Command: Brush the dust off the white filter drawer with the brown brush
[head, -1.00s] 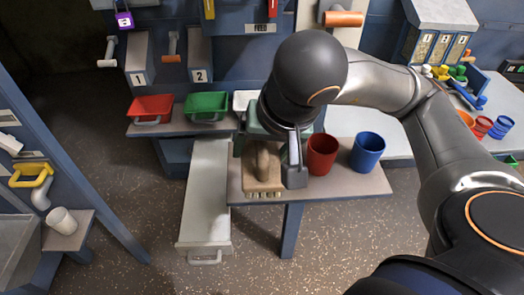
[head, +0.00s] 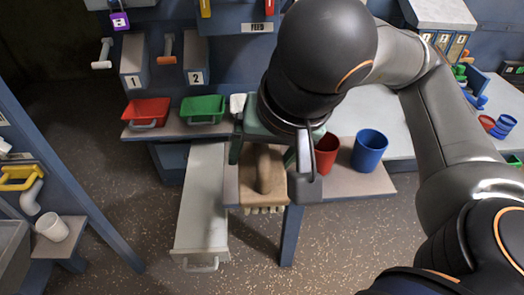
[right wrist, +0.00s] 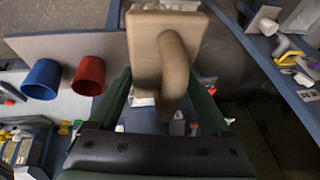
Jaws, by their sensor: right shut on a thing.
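The white filter drawer (head: 203,205) is a long pale panel, pulled out low in the middle of the head view, with a handle at its front end. I cannot make out dust on it. The brown brush (head: 262,190) is a block with an arched handle and pale bristles below. My right gripper (head: 268,150) is shut on the brush's handle and holds it over the small shelf, to the right of the drawer. The brush also shows in the right wrist view (right wrist: 146,50), between the green fingers (right wrist: 165,98). My left gripper is not in view.
A red cup (head: 326,155) and a blue cup (head: 369,151) stand on the shelf (head: 340,186) right of the brush. A red bin (head: 146,112) and a green bin (head: 203,109) sit behind the drawer. Open floor lies left of the drawer.

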